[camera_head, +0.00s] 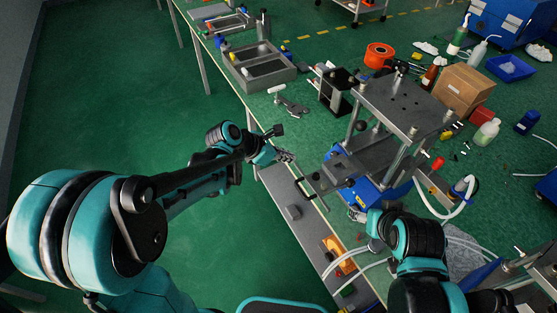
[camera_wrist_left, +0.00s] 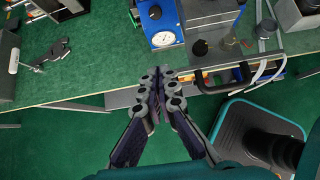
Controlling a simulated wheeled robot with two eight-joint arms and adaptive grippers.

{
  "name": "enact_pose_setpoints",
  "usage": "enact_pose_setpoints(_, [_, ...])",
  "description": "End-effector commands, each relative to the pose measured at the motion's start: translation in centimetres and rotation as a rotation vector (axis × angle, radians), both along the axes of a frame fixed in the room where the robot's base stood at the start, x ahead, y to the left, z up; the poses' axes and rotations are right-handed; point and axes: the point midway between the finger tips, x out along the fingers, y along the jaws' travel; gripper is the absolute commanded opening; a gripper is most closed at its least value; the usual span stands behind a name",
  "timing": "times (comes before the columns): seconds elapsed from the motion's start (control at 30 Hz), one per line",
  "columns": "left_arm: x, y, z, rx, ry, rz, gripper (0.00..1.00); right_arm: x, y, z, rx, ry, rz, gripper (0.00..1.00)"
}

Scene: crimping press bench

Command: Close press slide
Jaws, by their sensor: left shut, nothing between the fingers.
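The crimping press has a grey top plate (camera_head: 402,105) on metal posts above a blue base (camera_head: 375,195). Its grey slide (camera_head: 362,160) lies between the posts, with a dark bar handle (camera_head: 312,188) toward the bench's front edge. A dark bar, apparently this handle (camera_wrist_left: 225,86), also shows in the left wrist view. My left gripper (camera_head: 287,156) is shut and empty, in front of the bench edge and left of the handle, apart from it. In the left wrist view its fingers (camera_wrist_left: 160,82) are together. My right gripper (camera_head: 363,217) is near the press base, too obscured to read.
A gauge (camera_wrist_left: 163,39) is on the press front. A grey tray (camera_head: 262,72), a metal tool (camera_head: 290,102) and a black fixture (camera_head: 335,90) occupy the bench left of the press. A cardboard box (camera_head: 462,90) and bottles stand behind. Green floor (camera_head: 110,90) is clear in front.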

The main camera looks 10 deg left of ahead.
Motion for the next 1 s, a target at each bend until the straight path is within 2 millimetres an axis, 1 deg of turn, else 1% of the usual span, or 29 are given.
enact_pose_setpoints(0.4, [0.2,-0.2,0.0,0.0,-0.001,-0.001,0.0,0.0,0.0,0.0,0.0,0.0,0.0,0.66])
enact_pose_setpoints(0.47, [0.3,-0.5,0.0,0.0,0.0,-0.001,0.0,0.0,0.0,-0.1,0.0,0.0,0.0,0.66])
enact_pose_setpoints(0.57, [0.9,-1.3,0.0,0.0,0.0,-0.003,0.0,0.0,0.0,-0.1,0.0,0.0,0.0,0.66])
enact_pose_setpoints(0.67, [1.9,-2.8,0.0,0.001,-0.001,-0.004,0.0,0.0,0.0,-0.3,0.0,0.0,0.0,0.66])
enact_pose_setpoints(1.0, [7.2,-10.1,0.0,0.001,-0.001,-0.004,0.0,0.0,0.0,-0.6,0.0,0.0,0.0,0.66])
